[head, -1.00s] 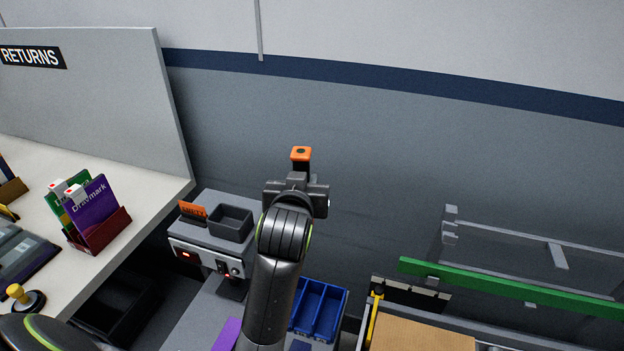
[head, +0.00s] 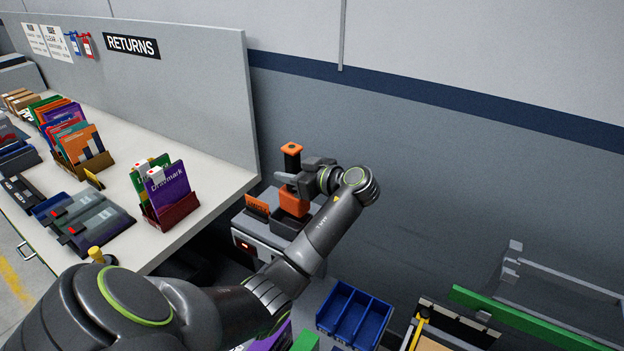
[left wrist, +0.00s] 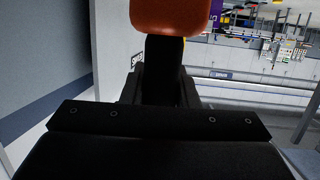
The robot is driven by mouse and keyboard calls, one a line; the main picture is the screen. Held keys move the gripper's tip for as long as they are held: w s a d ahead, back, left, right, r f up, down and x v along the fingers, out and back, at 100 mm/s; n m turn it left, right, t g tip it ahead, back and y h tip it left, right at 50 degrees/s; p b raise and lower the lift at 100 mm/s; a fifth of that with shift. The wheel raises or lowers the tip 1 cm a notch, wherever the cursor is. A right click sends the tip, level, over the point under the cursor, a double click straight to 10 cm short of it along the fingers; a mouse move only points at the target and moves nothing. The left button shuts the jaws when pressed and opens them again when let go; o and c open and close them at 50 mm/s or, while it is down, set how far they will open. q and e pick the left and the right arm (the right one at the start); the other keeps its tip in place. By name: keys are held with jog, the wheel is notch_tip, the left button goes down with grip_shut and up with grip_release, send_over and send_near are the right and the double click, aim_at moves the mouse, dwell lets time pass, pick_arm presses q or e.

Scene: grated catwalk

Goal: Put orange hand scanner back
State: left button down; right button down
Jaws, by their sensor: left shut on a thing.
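The orange hand scanner (head: 293,201) has an orange body, a black grip and an orange end cap. My left gripper (head: 291,181) is shut on its black grip and holds it upright. The scanner's lower orange end is at the dark open-topped holder (head: 282,229) on a grey unit. I cannot tell whether that end is inside the holder or just above it. In the left wrist view an orange end of the scanner (left wrist: 170,14) and the black grip show beyond my fingers (left wrist: 162,88). My right gripper is not in view.
A small orange sign (head: 257,205) stands left of the holder. The white returns table (head: 215,181), with a dark red rack of booklets (head: 174,215), lies further left. A blue divided bin (head: 353,312) is at lower right. The grey wall is behind.

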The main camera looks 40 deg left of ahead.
aim_at(286, 192)
pick_arm(q)
jog(key=shift+s+a+r+n+g, duration=0.3)
jog(key=shift+a+n+g, duration=0.25)
jog(key=shift+g, duration=0.15)
jog(key=shift+a, duration=0.1)
jog(key=shift+f+b, duration=2.05)
jog(key=shift+f, duration=1.35)
jog(key=shift+f+b, duration=0.5)
jog(key=shift+f, duration=0.05)
jog(key=c, duration=1)
grip_release()
jog(key=shift+c, duration=0.2)
